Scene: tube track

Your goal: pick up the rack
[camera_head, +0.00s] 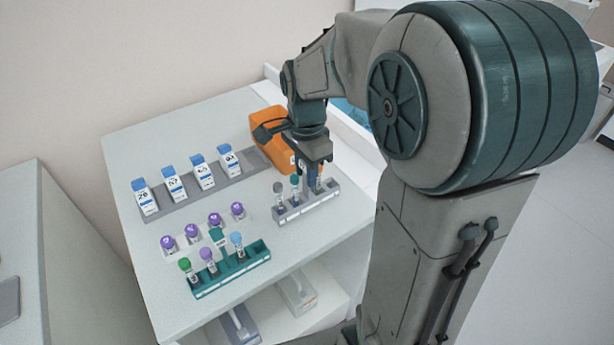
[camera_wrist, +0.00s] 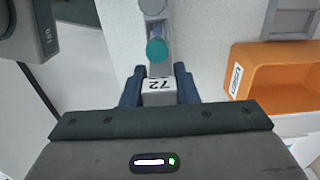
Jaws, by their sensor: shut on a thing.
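A grey rack (camera_head: 308,208) is near the right edge of the white table and holds a grey-capped tube (camera_head: 278,188) and a teal-capped tube (camera_head: 295,181). The teal cap also shows in the wrist view (camera_wrist: 156,50). My gripper (camera_head: 318,172) is over the rack's right part, pointing down. In the wrist view its two fingers (camera_wrist: 159,84) are closed on a grey part of the rack marked 72 (camera_wrist: 159,86). The fingers hide some of that end. I cannot tell whether the rack's base touches the table.
An orange bin (camera_head: 266,132) stands behind the gripper. A teal rack (camera_head: 232,270) with several tubes is in front, to the left. Several purple-capped tubes (camera_head: 214,220) and a row of blue-capped bottles (camera_head: 173,184) stand farther left. Bare table lies between them and the grey rack.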

